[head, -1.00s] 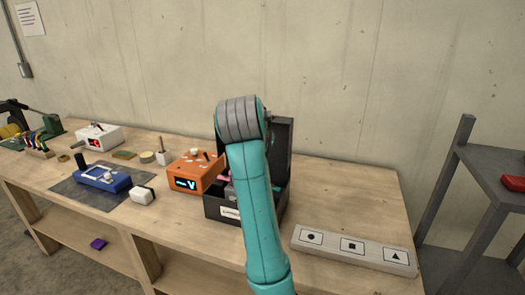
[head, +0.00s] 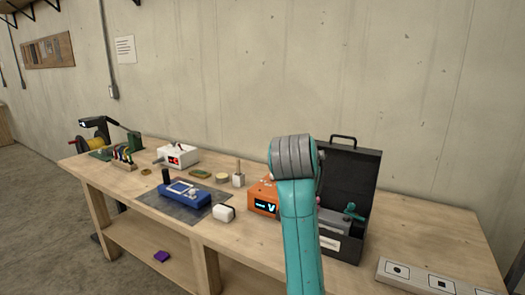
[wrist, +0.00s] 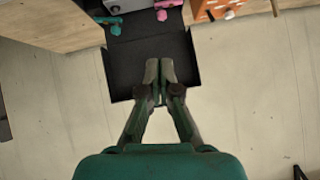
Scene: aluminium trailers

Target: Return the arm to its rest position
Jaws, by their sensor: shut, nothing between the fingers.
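My teal arm (head: 297,220) rises in the middle of the head view, with its grey-banded joint in front of the orange meter and the black case. My gripper (wrist: 160,66) shows in the wrist view, with its two fingers together and nothing between them. In the head view it is hidden behind the arm. In the wrist view the fingers overlap the dark panel of the open black case (wrist: 130,60) in the picture. I cannot tell the distance between them.
The black case (head: 350,175) stands open on the workbench (head: 420,235). The orange meter (head: 262,197), white block (head: 223,213), blue device (head: 185,195) and white device (head: 178,154) lie left of it. A symbol board (head: 420,277) is at right. A purple item (head: 161,256) is on the lower shelf.

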